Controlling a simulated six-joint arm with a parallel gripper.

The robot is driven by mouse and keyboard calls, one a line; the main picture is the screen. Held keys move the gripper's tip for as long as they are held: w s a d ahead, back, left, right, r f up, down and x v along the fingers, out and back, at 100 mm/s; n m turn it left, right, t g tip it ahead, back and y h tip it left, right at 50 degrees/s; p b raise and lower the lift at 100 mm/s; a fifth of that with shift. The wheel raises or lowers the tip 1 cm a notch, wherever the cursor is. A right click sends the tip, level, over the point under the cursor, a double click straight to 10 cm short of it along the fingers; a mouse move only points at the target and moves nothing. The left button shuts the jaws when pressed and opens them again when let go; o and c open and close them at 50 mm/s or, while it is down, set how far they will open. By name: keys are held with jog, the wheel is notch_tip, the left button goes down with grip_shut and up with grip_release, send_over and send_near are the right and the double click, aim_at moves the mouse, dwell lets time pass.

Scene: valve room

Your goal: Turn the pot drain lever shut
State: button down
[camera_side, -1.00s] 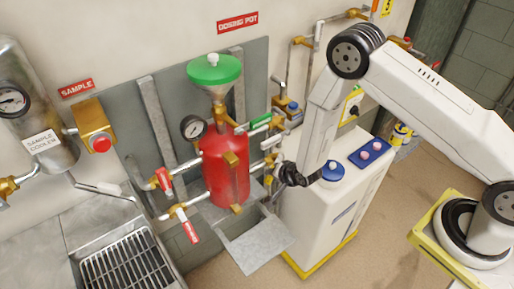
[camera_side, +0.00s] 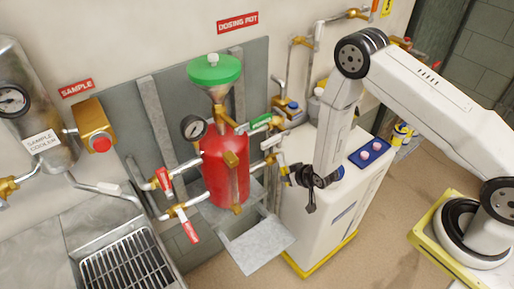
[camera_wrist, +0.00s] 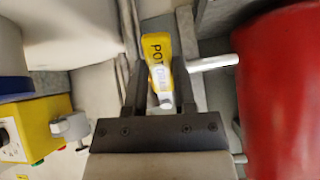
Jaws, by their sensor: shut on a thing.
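The yellow pot drain lever (camera_wrist: 157,52), with "POT" readable on its face, lies between the two dark fingers of my gripper (camera_wrist: 158,88) in the wrist view. My gripper is shut on it, and the fingers hide part of its label. In the side view my gripper (camera_side: 297,174) is to the right of the red dosing pot (camera_side: 225,168), low beside its pipework. The lever is small and mostly hidden there. The pot's red wall (camera_wrist: 285,80) fills the right of the wrist view, and a pale pipe (camera_wrist: 210,63) runs between it and the lever.
A white tank (camera_side: 325,215) stands close by on the right. A green-handled valve (camera_side: 261,121) sits above my gripper. Red-handled valves (camera_side: 188,225) are left of the pot. A grey shelf (camera_side: 262,245) lies below. A yellow box (camera_wrist: 22,130) shows at left in the wrist view.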

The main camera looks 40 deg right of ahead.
jog(key=shift+d+n, duration=0.45)
jog(key=shift+n, duration=0.35)
jog(key=shift+c, duration=2.1)
grip_release()
jog(key=shift+s+r, duration=0.1)
jog(key=v, duration=0.7)
jog(key=shift+s+r, duration=0.2)
